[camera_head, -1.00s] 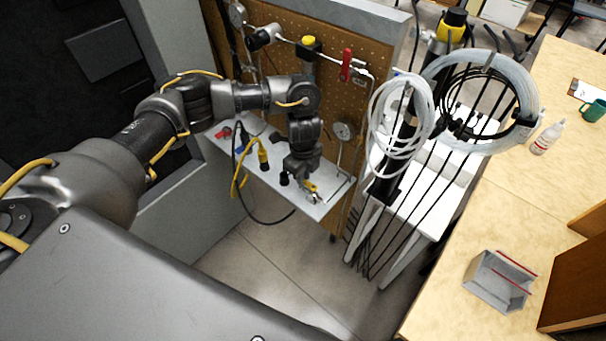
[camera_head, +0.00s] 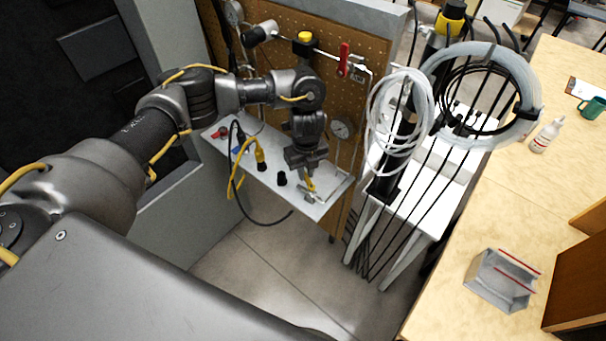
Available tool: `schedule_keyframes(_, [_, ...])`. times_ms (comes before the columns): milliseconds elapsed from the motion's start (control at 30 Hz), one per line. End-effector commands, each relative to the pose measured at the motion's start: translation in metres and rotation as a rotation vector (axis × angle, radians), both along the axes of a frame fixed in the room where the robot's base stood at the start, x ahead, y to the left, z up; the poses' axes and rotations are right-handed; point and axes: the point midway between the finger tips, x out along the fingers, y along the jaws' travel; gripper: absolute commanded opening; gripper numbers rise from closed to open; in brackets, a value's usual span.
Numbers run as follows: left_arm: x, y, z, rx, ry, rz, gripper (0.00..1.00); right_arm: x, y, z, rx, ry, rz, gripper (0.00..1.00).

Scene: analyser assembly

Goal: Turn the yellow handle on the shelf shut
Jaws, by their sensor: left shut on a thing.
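The yellow handle (camera_head: 309,186) stands near the front right of the small white shelf (camera_head: 265,183), on a metal valve fitting. My left gripper (camera_head: 308,178) points down over it from above and is shut on it. The fingers cover part of the handle, so its exact angle is hard to tell. My right gripper is not in view.
On the shelf are a yellow cable with plug (camera_head: 259,160), a black knob (camera_head: 281,179) and a red part (camera_head: 221,132). A pegboard (camera_head: 350,95) with a red-handled valve (camera_head: 343,60) and gauge (camera_head: 340,130) rises behind. Coiled tubing (camera_head: 400,110) hangs to the right.

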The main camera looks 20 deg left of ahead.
Motion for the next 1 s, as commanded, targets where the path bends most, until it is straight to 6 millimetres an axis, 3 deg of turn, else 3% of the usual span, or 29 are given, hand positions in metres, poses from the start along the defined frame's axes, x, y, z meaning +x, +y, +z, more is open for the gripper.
schedule_keyframes(500, [0.011, -0.014, -0.001, 0.003, -0.003, -0.435, 0.0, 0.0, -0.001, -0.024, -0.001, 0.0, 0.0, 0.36])
schedule_keyframes(1000, [0.013, -0.02, 0.0, 0.002, -0.002, -0.603, 0.0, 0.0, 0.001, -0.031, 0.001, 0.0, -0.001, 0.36])
